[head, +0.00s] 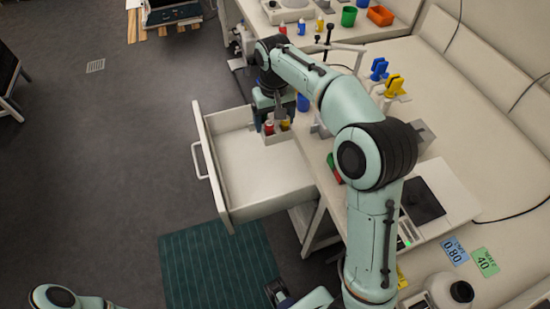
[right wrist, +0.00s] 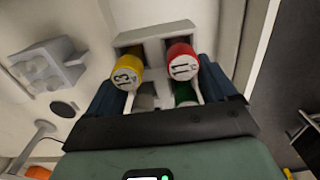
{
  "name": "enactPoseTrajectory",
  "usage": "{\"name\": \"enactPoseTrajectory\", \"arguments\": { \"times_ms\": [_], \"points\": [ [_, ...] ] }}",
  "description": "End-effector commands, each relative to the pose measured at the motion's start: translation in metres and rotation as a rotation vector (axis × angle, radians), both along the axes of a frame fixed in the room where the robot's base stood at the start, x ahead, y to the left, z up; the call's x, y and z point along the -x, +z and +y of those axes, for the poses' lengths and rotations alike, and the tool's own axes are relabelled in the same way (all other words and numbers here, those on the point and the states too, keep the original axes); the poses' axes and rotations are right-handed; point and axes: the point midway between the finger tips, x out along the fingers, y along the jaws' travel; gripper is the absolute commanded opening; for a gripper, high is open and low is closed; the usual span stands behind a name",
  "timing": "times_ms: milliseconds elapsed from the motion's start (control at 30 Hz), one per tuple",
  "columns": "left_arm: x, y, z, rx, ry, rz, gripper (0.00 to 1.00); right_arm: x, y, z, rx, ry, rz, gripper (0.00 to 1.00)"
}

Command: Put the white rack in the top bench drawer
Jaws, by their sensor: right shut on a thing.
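The white rack (head: 283,138) is at the inner far corner of the open top drawer (head: 265,180), close to the bench. In the right wrist view the rack (right wrist: 130,40) holds a yellow-capped bottle marked 13, a red-capped bottle marked 11, and green and pale items near the gripper. My right gripper (right wrist: 160,97) is shut on the rack, with a dark blue finger on each side; its tips are mostly hidden in the head view. I cannot tell whether the rack touches the drawer floor. My left gripper (head: 280,292) shows only partly at the bottom edge.
The drawer's front and handle (head: 198,160) face the open floor at left. A green mat (head: 208,265) lies below. The bench (head: 330,150) carries blue and yellow items, a device with a dark panel (head: 422,200), and label cards. Most of the drawer floor is bare.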

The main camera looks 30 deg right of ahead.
Motion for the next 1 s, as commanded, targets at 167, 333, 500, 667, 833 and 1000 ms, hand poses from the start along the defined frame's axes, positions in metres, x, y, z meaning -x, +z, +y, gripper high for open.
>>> {"name": "enactPoseTrajectory", "arguments": {
  "times_ms": [167, 333, 500, 667, 833, 1000],
  "points": [
    [0.004, -0.011, 0.000, 0.000, 0.000, 0.006, 0.43, 0.002, -0.046, 0.000, 0.000, -0.001, 0.007, 0.51],
    [0.007, -0.018, 0.000, -0.001, 0.000, 0.008, 0.43, 0.002, -0.092, 0.000, 0.000, -0.001, 0.007, 0.51],
    [0.008, -0.024, 0.000, 0.000, 0.001, 0.010, 0.43, 0.002, -0.138, 0.000, 0.000, -0.002, 0.007, 0.51],
    [0.010, -0.028, 0.000, -0.001, 0.000, 0.011, 0.43, 0.002, -0.181, 0.000, 0.001, -0.002, 0.006, 0.51],
    [0.010, -0.031, 0.000, 0.000, 0.000, 0.012, 0.43, 0.001, -0.216, 0.000, 0.001, -0.001, 0.004, 0.51],
    [0.011, -0.031, 0.000, 0.000, 0.000, 0.012, 0.43, 0.000, -0.230, 0.000, 0.000, -0.001, 0.001, 0.51]
  ]
}}
